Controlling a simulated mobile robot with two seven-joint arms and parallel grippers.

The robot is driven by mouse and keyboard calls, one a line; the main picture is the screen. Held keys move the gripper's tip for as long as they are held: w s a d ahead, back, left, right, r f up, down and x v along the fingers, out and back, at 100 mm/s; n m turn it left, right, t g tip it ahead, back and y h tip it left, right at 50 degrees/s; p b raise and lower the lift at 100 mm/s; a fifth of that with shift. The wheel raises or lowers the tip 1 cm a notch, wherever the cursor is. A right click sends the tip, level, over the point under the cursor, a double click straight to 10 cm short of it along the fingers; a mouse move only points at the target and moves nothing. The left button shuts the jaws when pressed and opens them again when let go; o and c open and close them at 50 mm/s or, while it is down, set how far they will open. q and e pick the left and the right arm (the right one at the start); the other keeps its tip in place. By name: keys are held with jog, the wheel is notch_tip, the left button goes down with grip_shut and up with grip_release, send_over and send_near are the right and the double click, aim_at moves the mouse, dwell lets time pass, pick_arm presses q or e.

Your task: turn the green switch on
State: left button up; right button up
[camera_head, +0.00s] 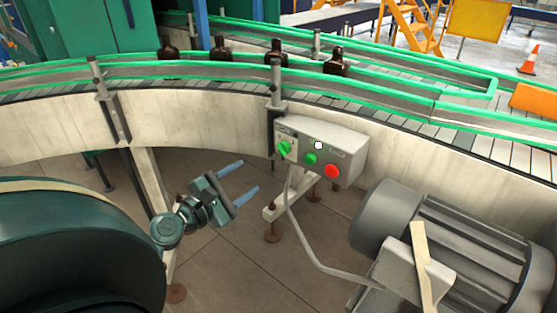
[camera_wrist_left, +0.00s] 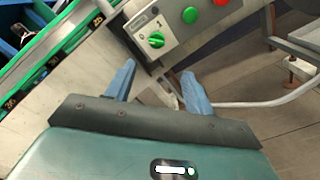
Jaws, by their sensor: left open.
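A grey control box (camera_head: 345,140) is mounted at the front of the curved conveyor in the head view. The green switch (camera_head: 284,148) is a rotary knob at its left end, and it also shows in the left wrist view (camera_wrist_left: 156,40). A green button (camera_head: 310,159) and a red button (camera_head: 332,171) sit to its right. My left gripper (camera_head: 243,178) is open and empty, below and left of the box. In the left wrist view its two blue fingers (camera_wrist_left: 158,82) point toward the box, with the switch ahead of them, apart from it. My right gripper is not seen.
The conveyor (camera_head: 190,70) with green rails carries several amber bottles (camera_head: 336,62) behind the box. A large grey motor (camera_head: 450,250) stands at the right. A bent grey conduit (camera_head: 305,235) runs down from the box toward it. Floor shows between gripper and motor.

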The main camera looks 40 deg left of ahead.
aim_at(280, 151)
pick_arm(q)
jog(key=shift+n, duration=0.3)
jog(key=w, duration=0.4)
jog(key=w+p, duration=0.1)
jog(key=w, duration=0.3)
jog(key=w+p, duration=0.1)
jog(key=w, duration=0.4)
jog(key=shift+d+r, duration=0.2)
jog(key=shift+d, duration=0.15)
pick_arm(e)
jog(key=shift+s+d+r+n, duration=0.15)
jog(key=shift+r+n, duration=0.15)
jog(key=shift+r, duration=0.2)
pick_arm(q)
jog(key=shift+c, duration=0.3)
jog(key=c, duration=0.9)
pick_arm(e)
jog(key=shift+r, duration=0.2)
